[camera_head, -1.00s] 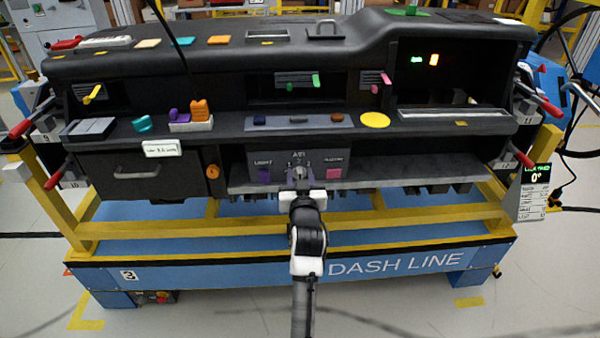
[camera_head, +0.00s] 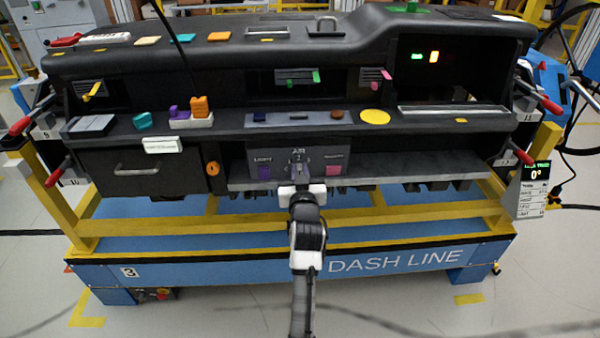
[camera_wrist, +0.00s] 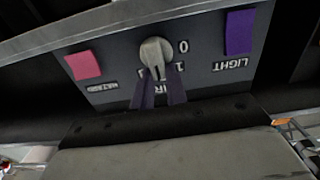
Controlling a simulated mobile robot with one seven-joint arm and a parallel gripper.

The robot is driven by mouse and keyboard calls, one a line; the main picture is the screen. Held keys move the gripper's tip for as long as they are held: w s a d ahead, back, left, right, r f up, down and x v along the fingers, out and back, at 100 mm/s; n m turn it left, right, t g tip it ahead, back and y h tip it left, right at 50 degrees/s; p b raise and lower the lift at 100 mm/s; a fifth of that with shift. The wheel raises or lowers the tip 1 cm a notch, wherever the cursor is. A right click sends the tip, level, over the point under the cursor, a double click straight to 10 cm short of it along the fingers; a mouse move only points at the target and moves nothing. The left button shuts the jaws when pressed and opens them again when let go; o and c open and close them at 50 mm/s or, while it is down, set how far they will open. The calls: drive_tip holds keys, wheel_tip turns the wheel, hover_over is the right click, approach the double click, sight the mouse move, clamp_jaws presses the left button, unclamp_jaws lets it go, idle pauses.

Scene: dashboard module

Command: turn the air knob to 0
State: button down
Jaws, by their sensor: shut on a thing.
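The grey air knob (camera_wrist: 155,50) is on the dark centre panel and appears upside down in the wrist view. Its lever points down in that view, toward my gripper (camera_wrist: 158,80). The two dark purple fingers close on the lever from both sides. The digit 0 (camera_wrist: 183,47) is printed right of the knob, with a 1 (camera_wrist: 180,67) below it. Part of the scale and the AIR label is hidden behind the fingers. In the head view, my gripper (camera_head: 299,178) is at the panel and largely covers the knob.
A purple light switch (camera_wrist: 240,32) and a pink hazard switch (camera_wrist: 83,65) flank the knob. The grey ledge (camera_head: 410,176) runs under the panel. A drawer with a handle (camera_head: 137,170) and an orange knob (camera_head: 213,169) are at left.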

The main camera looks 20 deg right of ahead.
drive_tip(key=shift+f, duration=0.1)
drive_tip(key=shift+w+a+f+n+b, duration=0.1)
drive_tip(key=shift+a+f+n+b, duration=0.15)
drive_tip(key=shift+n+b, duration=2.2)
drive_tip(key=shift+w+a+f+n+b, duration=0.2)
drive_tip(key=shift+n+b, duration=1.1)
drive_tip(key=shift+n, duration=2.1)
drive_tip(key=shift+a+f+n+b, duration=0.3)
drive_tip(key=shift+n+b, duration=1.6)
drive_tip(key=shift+n, duration=1.05)
drive_tip(key=shift+r, duration=0.1)
